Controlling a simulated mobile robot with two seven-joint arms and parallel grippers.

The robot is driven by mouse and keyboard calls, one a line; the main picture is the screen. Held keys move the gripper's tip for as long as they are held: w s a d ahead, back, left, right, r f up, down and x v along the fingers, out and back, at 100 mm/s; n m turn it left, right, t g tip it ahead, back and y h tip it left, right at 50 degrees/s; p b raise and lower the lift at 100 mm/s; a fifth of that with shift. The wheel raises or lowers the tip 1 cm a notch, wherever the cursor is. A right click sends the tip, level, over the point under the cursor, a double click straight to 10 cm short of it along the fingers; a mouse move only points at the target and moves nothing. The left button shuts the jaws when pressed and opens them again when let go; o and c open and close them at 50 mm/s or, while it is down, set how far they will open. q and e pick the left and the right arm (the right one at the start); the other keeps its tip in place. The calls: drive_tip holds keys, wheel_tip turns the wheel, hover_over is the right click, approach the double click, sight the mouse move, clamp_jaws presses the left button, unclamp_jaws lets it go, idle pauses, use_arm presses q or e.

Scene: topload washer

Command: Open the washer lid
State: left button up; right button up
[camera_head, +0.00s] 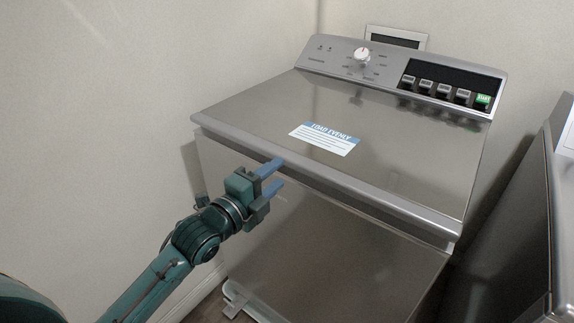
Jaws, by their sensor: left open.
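The washer (330,240) is a grey metal top-loader that fills the middle and right of the head view. Its lid (400,145) lies flat and closed, with a white and blue label (324,139) near the front. My left gripper (277,176) is at the washer's front, near the lid's front edge (330,181) and left of its middle. Its two blue fingers are apart with nothing between them, pointing toward the washer. The upper finger overlaps the lid's front edge in the picture; I cannot tell whether it touches. My right gripper is not in view.
The control panel (400,75) with a white knob (362,54) and several buttons stands at the lid's back. A second appliance (520,240) is close on the right. A bare wall (120,110) is on the left.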

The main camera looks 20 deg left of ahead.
sight(289, 164)
use_arm(q)
drive_tip(key=x, duration=0.5)
clamp_jaws()
idle(0.4)
